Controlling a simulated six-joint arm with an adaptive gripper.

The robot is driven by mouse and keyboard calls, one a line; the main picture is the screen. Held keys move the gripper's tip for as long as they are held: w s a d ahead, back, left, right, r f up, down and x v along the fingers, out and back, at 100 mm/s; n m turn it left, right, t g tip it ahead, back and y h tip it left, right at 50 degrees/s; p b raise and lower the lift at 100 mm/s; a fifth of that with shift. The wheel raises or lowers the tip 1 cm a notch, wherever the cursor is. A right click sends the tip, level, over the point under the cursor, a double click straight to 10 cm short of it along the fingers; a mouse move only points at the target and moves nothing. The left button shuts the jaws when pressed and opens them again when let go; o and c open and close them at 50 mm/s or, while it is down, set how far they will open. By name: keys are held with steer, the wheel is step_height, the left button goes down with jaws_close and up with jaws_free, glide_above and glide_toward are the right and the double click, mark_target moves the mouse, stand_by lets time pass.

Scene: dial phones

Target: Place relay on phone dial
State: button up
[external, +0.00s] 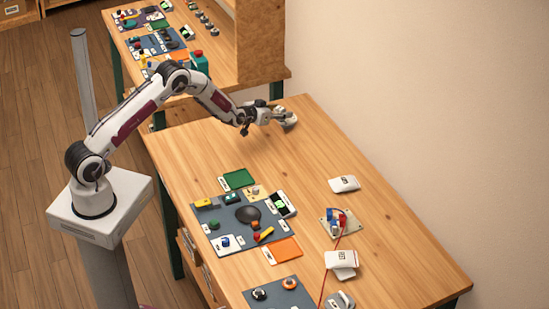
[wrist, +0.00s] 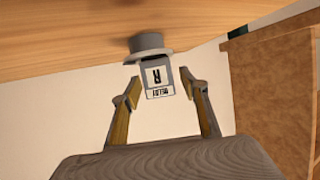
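In the wrist view, my gripper (wrist: 161,86) is open, its two tan-padded fingers apart. A grey round piece with a wide flange (wrist: 150,44) sits against the wooden tabletop just beyond the fingertips. A small white card with dark print (wrist: 159,80) is in front of it, in line with the gap; the print is too small to read surely. In the external view my gripper (external: 287,120) is low over the far end of the table. A dark round dial-like piece (external: 248,214) lies on the blue mat. I cannot tell which piece is the relay.
The blue mat (external: 203,216) holds several small coloured parts. A green pad (external: 238,179), an orange pad (external: 283,250) and white packets (external: 344,184) lie nearby. A board with blue and red parts (external: 336,222) has a red wire. The table between my gripper and the mat is clear.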

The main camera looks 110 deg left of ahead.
steer(key=shift+r, duration=0.2)
steer(key=v, duration=1.2)
stand_by(0.7)
stand_by(0.7)
